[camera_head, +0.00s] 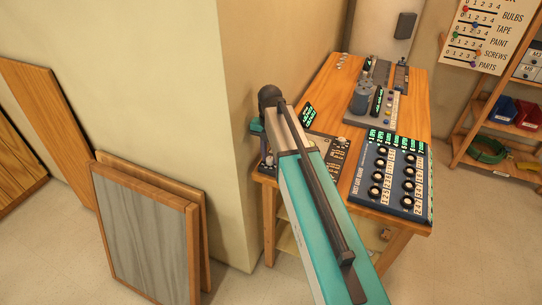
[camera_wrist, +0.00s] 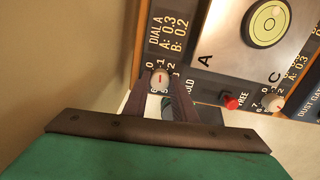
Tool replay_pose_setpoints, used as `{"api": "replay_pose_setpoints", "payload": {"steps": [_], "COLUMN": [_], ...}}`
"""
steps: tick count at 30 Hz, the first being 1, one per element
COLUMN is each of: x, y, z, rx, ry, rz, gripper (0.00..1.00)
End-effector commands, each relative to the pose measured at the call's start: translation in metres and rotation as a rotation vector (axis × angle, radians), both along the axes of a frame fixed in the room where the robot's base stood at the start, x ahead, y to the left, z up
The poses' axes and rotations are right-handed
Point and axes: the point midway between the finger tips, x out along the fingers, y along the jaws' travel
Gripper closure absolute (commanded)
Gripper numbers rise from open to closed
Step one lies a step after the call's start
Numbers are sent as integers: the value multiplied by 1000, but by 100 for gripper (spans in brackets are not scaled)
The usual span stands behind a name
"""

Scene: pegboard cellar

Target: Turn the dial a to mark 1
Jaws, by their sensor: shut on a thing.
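Dial a (camera_wrist: 160,79) is a small whitish knob with a red mark, in the wrist view on a dark panel edge. Printed numbers ring it, with 0, 1 and 2 above it, partly hidden by my fingers. My gripper (camera_wrist: 161,86) is shut on the dial, one finger on each side. A readout (camera_wrist: 170,35) above shows "DIAL A: 0.3 B: 0.2". In the head view my arm covers much of the panel (camera_head: 327,150), and the dial and fingertips cannot be made out there.
A second dial (camera_wrist: 277,104) and a red knob (camera_wrist: 231,102) sit to the right. A round green level (camera_wrist: 267,24) lies on the metal plate. A blue board with black knobs (camera_head: 391,180) stands right of the panel on the wooden bench (camera_head: 413,84). A wall corner is close at left.

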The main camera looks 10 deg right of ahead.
Motion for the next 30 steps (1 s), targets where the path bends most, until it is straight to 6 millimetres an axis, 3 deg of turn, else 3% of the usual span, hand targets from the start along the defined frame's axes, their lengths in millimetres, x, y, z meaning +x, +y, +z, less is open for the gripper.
{"api": "replay_pose_setpoints", "payload": {"steps": [15, 16, 18, 30], "x": [-4, -4, -4, -2], "y": [2, 2, 1, 0], "z": [-2, -2, -2, 0], "rx": [3, 3, 3, 1], "ry": [13, 12, 11, 5], "rz": [26, 26, 26, 24], "gripper": [98, 71, 59, 57]}}
